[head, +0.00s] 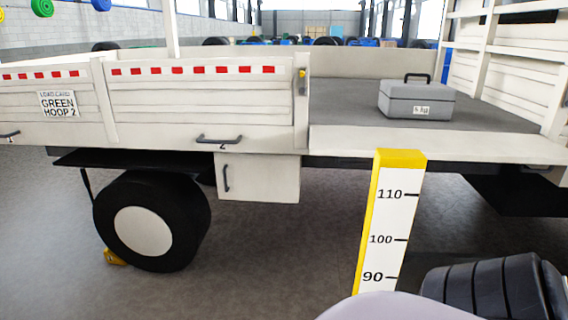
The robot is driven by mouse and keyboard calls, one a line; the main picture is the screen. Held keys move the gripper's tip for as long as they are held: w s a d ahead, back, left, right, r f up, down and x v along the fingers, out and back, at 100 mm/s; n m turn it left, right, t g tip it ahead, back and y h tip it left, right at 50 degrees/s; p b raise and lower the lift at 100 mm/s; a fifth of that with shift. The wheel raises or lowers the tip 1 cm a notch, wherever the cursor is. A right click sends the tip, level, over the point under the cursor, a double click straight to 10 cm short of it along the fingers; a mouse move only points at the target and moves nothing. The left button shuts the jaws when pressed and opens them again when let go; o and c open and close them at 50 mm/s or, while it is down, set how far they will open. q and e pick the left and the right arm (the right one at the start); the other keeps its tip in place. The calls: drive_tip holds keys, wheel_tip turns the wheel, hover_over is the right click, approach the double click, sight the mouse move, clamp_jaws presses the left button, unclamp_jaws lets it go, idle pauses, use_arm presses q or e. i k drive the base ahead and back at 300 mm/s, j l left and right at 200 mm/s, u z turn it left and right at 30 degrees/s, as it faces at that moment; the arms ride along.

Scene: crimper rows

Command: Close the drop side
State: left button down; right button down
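The truck's drop sides are white panels along the load bed. Panel 1 (18,100) and panel 2 (200,100) stand upright at the left and middle, each with a dark handle low down. Neither of my grippers is in view.
A grey case (417,100) stands on the bed (345,105) behind the opening. A yellow-edged measuring post (393,215) stands in front of it. A white locker (258,177) and a wheel (150,220) are under the bed. Floor between wheel and post is clear.

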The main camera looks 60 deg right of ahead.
sight(337, 141)
drive_tip(key=i+j+z, duration=0.15)
drive_tip(key=i, duration=0.35)
drive_tip(key=i+j+z, duration=0.1)
drive_tip(key=i+j, duration=0.2)
drive_tip(key=i, duration=0.15)
drive_tip(key=i+z, duration=0.2)
drive_tip(key=z, duration=0.15)
drive_tip(key=i+z, duration=0.25)
drive_tip(key=z, duration=0.15)
drive_tip(key=i+z, duration=0.2)
drive_tip(key=z, duration=0.15)
drive_tip(key=i+z, duration=0.15)
drive_tip(key=z, duration=0.25)
drive_tip(key=i+z, duration=0.15)
drive_tip(key=z, duration=0.25)
drive_tip(key=i+j+z, duration=0.15)
drive_tip(key=z, duration=0.2)
drive_tip(key=i+z, duration=0.15)
drive_tip(key=z, duration=0.25)
drive_tip(key=i+j+z, duration=0.1)
drive_tip(key=z, duration=0.25)
drive_tip(key=i+j+z, duration=0.15)
drive_tip(key=z, duration=0.25)
drive_tip(key=i+j+z, duration=0.2)
drive_tip(key=z, duration=0.25)
drive_tip(key=i+j+z, duration=0.2)
drive_tip(key=z, duration=0.2)
drive_tip(key=k+j, duration=0.05)
drive_tip(key=j, duration=0.05)
